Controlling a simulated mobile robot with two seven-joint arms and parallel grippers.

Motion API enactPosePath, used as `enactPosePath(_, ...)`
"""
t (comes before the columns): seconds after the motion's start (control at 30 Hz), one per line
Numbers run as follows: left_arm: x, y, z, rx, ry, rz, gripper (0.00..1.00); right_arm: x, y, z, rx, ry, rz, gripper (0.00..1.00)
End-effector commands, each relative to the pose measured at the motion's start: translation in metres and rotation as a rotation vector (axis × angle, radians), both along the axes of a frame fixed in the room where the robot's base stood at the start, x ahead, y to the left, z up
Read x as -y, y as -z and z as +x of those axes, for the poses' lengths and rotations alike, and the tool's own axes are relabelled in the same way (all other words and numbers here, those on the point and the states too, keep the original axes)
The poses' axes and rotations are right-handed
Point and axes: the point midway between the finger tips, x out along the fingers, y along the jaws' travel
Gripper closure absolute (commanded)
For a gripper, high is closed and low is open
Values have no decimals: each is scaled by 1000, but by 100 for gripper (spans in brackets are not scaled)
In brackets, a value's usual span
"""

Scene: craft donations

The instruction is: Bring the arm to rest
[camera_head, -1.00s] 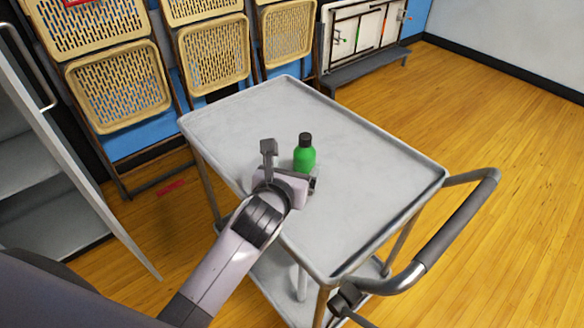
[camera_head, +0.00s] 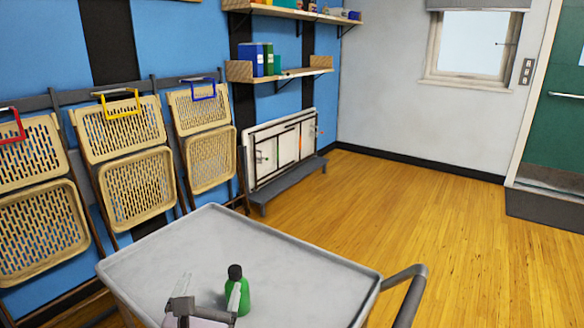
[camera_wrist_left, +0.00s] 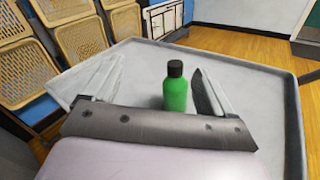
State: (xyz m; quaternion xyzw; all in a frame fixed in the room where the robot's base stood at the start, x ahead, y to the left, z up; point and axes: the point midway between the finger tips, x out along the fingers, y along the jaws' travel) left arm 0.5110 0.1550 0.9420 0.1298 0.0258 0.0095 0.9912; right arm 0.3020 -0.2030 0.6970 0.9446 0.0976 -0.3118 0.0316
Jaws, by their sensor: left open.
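A green bottle (camera_head: 238,298) with a black cap stands upright on the grey top of a cart (camera_head: 300,262). My left gripper (camera_head: 209,294) is at the bottom of the head view, open, with one finger in front of the bottle's left side. The left wrist view shows the gripper (camera_wrist_left: 152,88) with its fingers spread and the bottle (camera_wrist_left: 175,92) appearing between them, closer to the right finger. Nothing is clasped. I cannot tell whether a finger touches the bottle. My right gripper is not in view.
The cart's handle (camera_head: 408,296) sticks out at the right. Folded chairs (camera_head: 122,140) hang along the blue wall at the left. A low grey step (camera_head: 288,184) stands by the wall. The wooden floor (camera_head: 440,215) to the right is clear.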

Motion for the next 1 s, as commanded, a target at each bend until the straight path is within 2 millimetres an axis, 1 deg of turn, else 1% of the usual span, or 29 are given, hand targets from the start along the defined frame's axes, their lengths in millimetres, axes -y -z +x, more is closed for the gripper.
enactPosePath(0.03,-3,-14,-6,78,9,86,14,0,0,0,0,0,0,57)
enactPosePath(0.1,-2,-33,-14,184,28,216,14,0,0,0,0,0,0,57)
enactPosePath(0.23,8,-60,-35,360,83,474,14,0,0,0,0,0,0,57)
enactPosePath(0.33,23,-72,-53,472,143,684,14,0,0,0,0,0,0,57)
enactPosePath(0.4,35,-74,-67,538,196,835,14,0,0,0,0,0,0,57)
enactPosePath(0.47,46,-72,-78,584,247,967,14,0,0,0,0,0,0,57)
enactPosePath(0.57,64,-61,-97,645,347,1188,14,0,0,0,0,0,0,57)
enactPosePath(0.67,77,-40,-115,679,467,1408,14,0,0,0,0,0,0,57)
enactPosePath(0.77,83,-11,-133,685,607,1621,14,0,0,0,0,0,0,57)
enactPosePath(0.87,81,22,-150,661,766,1822,14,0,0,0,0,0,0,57)
enactPosePath(0.9,77,36,-157,641,837,1900,14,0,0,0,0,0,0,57)
enactPosePath(0.97,69,57,-168,600,946,2009,14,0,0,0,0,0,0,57)
enactPosePath(1.0,61,71,-176,567,1025,2078,14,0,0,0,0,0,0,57)
